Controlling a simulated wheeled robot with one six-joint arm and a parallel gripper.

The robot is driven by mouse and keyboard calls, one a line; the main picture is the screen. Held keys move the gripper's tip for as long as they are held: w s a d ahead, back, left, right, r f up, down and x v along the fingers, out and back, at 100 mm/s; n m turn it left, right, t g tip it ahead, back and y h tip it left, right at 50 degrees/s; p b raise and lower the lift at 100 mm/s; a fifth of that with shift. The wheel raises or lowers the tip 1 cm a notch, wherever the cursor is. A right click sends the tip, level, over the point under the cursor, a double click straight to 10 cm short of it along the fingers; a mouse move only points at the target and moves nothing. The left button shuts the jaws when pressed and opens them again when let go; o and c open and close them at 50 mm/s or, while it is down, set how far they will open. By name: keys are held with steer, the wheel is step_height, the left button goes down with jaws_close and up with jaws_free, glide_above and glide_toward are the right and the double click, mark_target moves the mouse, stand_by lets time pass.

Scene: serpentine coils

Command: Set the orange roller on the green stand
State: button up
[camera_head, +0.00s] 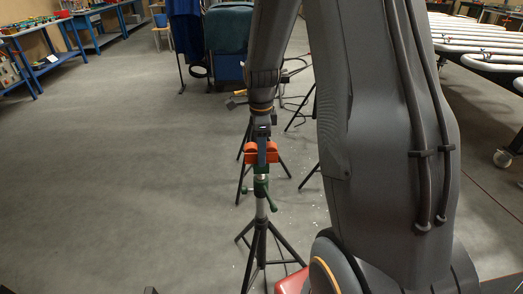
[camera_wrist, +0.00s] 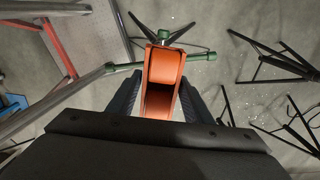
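The orange roller (camera_head: 249,156) is below my wrist in the head view, with my gripper (camera_head: 262,146) covering its middle. In the wrist view the roller (camera_wrist: 161,68) lies between the two dark fingers of my gripper (camera_wrist: 160,92), which press close on both its sides. The green stand (camera_head: 261,186) has a green head with side handles on a silver post and black tripod legs. It is directly under the roller. Its green parts (camera_wrist: 203,57) show around the roller in the wrist view. I cannot tell whether the roller touches the stand's head.
Other black tripods (camera_head: 283,165) stand close behind, also at right in the wrist view (camera_wrist: 275,62). A blue workbench (camera_head: 45,62) is at the far left and a white roller rack (camera_head: 480,50) at the right. The grey floor at left is clear.

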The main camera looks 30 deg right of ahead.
steer(key=o, duration=0.4)
steer(key=shift+f, duration=0.1)
step_height(320, 180, up, 8)
steer(key=b, duration=0.2)
steer(key=shift+s+a+f+n+t, duration=0.2)
steer(key=shift+s+a+f+n, duration=0.45)
steer(key=shift+s+a+n, duration=1.85)
steer(key=shift+s+a+f+n+t, duration=0.2)
steer(key=shift+s+a+f+n, duration=0.7)
steer(key=shift+s+n, duration=3.05)
steer(key=shift+s+a+f+n+t, duration=0.35)
steer(key=shift+s+a+n, duration=1.4)
steer(key=shift+n, duration=3.1)
steer(key=shift+w+a+f, duration=0.1)
steer(key=shift+w+a, duration=0.1)
